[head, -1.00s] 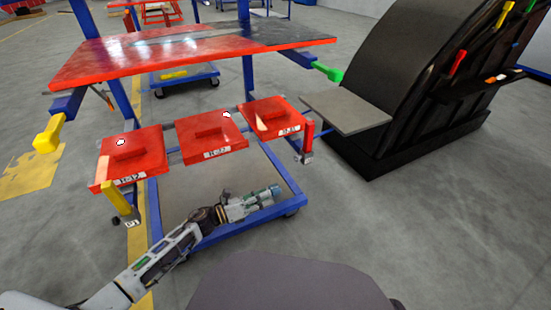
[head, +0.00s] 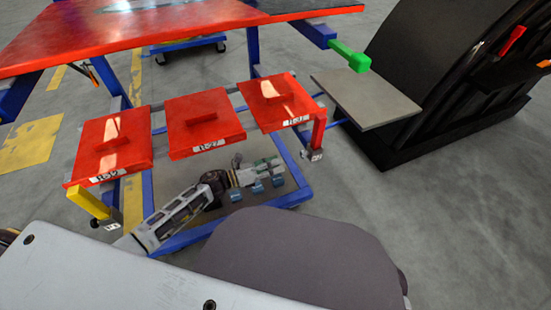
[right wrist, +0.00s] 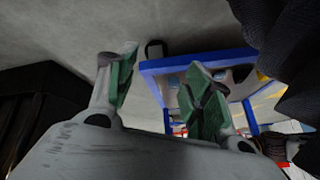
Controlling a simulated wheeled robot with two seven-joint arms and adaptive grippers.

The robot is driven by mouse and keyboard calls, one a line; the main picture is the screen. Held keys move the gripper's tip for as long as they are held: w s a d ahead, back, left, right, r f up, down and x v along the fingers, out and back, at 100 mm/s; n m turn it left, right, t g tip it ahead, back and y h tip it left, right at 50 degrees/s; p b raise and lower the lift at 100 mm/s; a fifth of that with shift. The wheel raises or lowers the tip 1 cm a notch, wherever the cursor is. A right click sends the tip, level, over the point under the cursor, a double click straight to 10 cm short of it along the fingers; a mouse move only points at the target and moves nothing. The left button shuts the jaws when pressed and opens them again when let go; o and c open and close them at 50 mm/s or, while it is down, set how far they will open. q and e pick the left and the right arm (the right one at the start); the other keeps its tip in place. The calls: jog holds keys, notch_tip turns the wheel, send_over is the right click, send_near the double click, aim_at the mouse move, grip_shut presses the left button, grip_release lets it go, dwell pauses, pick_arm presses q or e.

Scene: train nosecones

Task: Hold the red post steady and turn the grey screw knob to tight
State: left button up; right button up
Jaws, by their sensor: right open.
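The red post (head: 319,128) stands upright at the cart's front right corner, below the right red panel, in the head view. The small grey knob (head: 312,154) is at its foot; its details are too small to read. My left gripper (head: 271,177) is left of the post and knob, apart from them, low in front of the cart. Its finger opening is unclear. My right gripper (right wrist: 163,88) is open and empty in the right wrist view, with a blue frame (right wrist: 200,62) beyond its fingers. The post and knob cannot be made out there.
Three red panels, including the middle one (head: 203,125), sit on the blue cart (head: 293,198). A yellow post (head: 88,203) is at the front left. A grey shelf (head: 366,100) and black rack (head: 400,140) stand right. A red tabletop (head: 130,30) overhangs behind.

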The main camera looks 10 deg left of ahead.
jog(key=shift+w+r, duration=0.1)
dwell(0.5)
jog(key=n+t+y, duration=0.5)
jog(key=t+y, duration=0.2)
jog(key=t, duration=0.2)
send_near(320, 137)
jog(key=shift+v, duration=1.1)
jog(key=shift+r, duration=0.25)
jog(key=shift+w+a, duration=0.1)
jog(key=shift+w, duration=0.05)
jog(key=shift+x, duration=6.7)
jog(key=shift+f, duration=0.15)
